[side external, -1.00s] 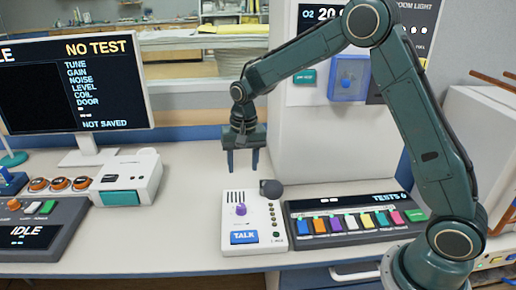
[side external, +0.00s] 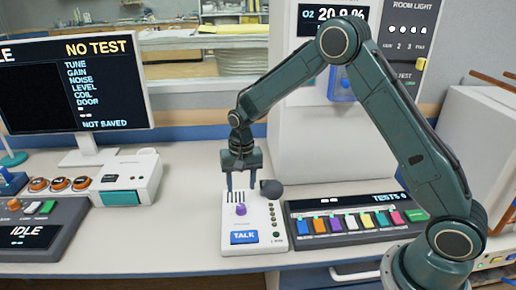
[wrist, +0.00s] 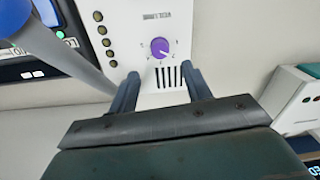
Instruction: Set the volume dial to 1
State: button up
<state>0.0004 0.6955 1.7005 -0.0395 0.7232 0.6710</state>
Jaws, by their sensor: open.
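The volume dial is a purple knob (side external: 240,209) on a white intercom box (side external: 262,216) with a blue TALK button (side external: 244,237). In the wrist view the purple dial (wrist: 159,47) has a light pointer mark and small markings around it, too small to read surely. My gripper (side external: 243,188) is open and empty, fingers pointing down above the speaker-slot end of the box. In the wrist view its fingers (wrist: 158,80) are spread to either side of the slots, short of the dial. The fingers appear apart from the dial.
A dark round microphone head (side external: 271,188) stands close to the right of my gripper. A panel of coloured switches (side external: 350,222) lies right of the box. A white device (side external: 128,178) and a monitor (side external: 75,85) are left. Bare desk (side external: 190,215) lies between.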

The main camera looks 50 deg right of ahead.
aim_at(240, 206)
jog(key=shift+a+f, duration=0.15)
jog(key=shift+f, duration=3.85)
jog(key=shift+c, duration=0.4)
jog(key=c, duration=0.9)
jog(key=shift+w+n, duration=0.1)
jog(key=shift+n, duration=0.3)
jog(key=n, duration=0.3)
jog(key=shift+n, duration=1.9)
